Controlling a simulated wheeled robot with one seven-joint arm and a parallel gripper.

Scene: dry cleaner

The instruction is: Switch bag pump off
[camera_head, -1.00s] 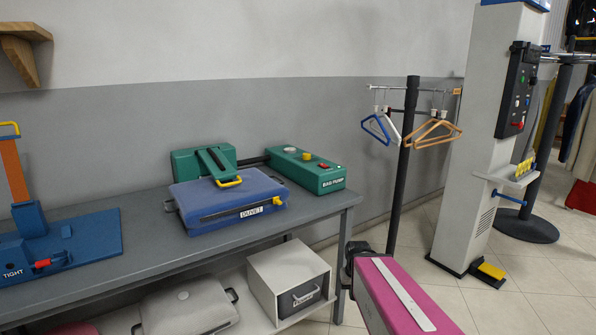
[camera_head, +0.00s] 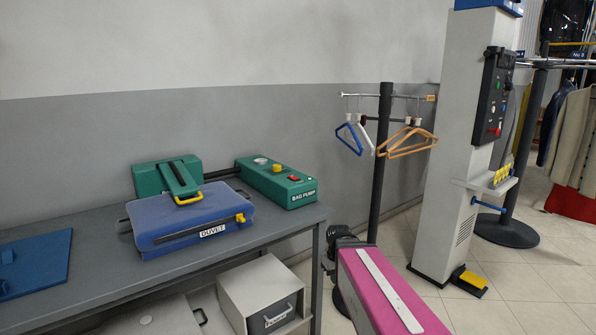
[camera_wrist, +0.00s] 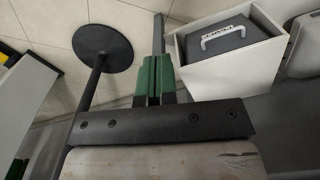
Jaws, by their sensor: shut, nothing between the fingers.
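The bag pump (camera_head: 302,201) is a green box labelled BAG PUMP at the right back of the grey table in the head view. I cannot tell the switch's position. In the wrist view my gripper's green fingers (camera_wrist: 153,78) are together and empty, above the floor and beside a white box. In the head view my pink arm link stands right of the table; the fingers are not visible there. The pump is not recognisable in the wrist view.
A blue duvet bag (camera_head: 190,222) lies on the table (camera_head: 95,285), left of the pump, with a green clamp (camera_head: 168,177) behind it. A white box (camera_head: 262,290) stands below. A hanger stand (camera_head: 381,165) and a white column (camera_head: 455,150) stand to the right.

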